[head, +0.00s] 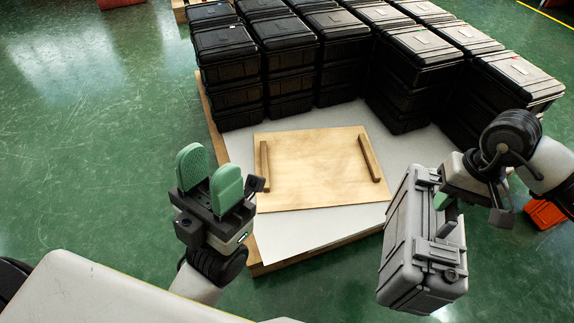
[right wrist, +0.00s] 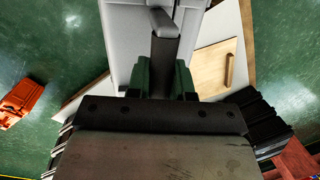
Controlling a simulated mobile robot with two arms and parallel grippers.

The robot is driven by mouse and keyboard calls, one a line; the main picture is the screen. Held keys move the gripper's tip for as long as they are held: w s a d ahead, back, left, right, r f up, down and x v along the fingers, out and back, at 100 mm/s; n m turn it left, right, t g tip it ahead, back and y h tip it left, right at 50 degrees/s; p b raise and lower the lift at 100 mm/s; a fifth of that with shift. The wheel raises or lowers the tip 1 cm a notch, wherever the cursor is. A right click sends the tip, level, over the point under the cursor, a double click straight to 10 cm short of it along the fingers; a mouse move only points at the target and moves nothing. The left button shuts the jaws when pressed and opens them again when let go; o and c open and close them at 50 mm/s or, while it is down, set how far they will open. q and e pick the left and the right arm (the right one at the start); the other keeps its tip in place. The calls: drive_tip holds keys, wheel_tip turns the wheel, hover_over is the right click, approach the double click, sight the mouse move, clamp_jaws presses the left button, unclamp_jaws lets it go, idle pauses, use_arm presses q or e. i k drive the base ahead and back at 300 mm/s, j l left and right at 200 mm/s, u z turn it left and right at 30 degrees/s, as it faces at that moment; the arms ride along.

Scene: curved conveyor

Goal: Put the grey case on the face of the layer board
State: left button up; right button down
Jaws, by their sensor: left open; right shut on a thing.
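The grey case (head: 405,240) hangs tilted from my right gripper (head: 446,201), which is shut on its handle side. It is at the right front of the pallet, in front of the board's right edge. The case also shows in the right wrist view (right wrist: 125,45), where the fingers (right wrist: 165,78) close around its handle. The layer board (head: 310,185) is a light wooden panel with two wooden bars, lying on a white sheet; it shows partly in the right wrist view (right wrist: 212,68). My left gripper (head: 209,182) is open and empty, left of the board.
Black cases (head: 290,50) stand in stacks along the back and right of the pallet (head: 262,258). The white sheet (head: 325,225) around the board is bare in front. An orange item (head: 545,213) lies on the green floor at right.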

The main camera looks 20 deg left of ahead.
sight(307, 148)
drive_tip(key=i+j, duration=0.1)
drive_tip(key=j, duration=1.4)
drive_tip(key=i+j, duration=0.15)
drive_tip(key=j, duration=0.6)
drive_tip(key=i+j, duration=0.75)
drive_tip(key=i, duration=0.35)
drive_tip(key=z, duration=0.05)
